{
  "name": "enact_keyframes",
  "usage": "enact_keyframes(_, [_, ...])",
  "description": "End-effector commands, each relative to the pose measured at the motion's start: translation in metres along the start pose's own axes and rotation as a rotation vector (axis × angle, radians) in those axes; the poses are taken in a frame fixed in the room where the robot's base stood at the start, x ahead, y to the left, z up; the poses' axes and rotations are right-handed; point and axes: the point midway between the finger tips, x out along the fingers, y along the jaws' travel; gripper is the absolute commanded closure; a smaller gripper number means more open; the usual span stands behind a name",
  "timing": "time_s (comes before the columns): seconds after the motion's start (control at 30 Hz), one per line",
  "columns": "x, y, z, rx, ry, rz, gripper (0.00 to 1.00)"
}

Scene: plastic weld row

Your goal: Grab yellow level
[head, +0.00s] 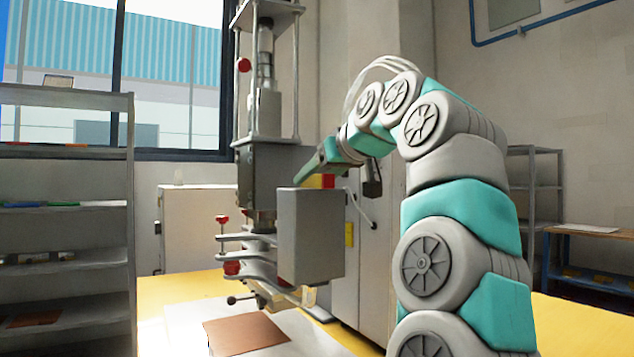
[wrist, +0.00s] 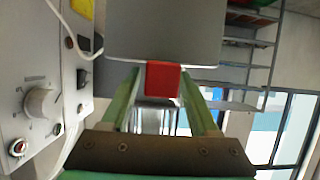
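A small yellow part (head: 314,182) shows on top of the grey box of the press in the head view, with a red part (head: 328,181) right beside it. My gripper (head: 308,172) is just above them, pointing down to the left. In the wrist view my gripper's green fingers (wrist: 160,74) stand apart, one on each side of a red block (wrist: 163,80) at the edge of the grey box (wrist: 163,30). The fingers look open around it; whether they touch it is unclear. No yellow face of this part shows in the wrist view.
The press column (head: 266,180) with red knobs stands left of my gripper. A control cabinet with a dial (wrist: 40,102) and a cable is close at the left in the wrist view. A brown plate (head: 245,333) lies below. Shelves (head: 65,205) stand at left.

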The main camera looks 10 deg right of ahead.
Motion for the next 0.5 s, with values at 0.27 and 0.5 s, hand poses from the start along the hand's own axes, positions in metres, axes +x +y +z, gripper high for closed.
enact_keyframes(0.27, [-0.0003, 0.0001, 0.0, 0.0, 0.0, 0.0, 0.72])
enact_keyframes(0.5, [-0.0002, 0.0001, 0.0001, 0.0, 0.0, 0.0, 0.99])
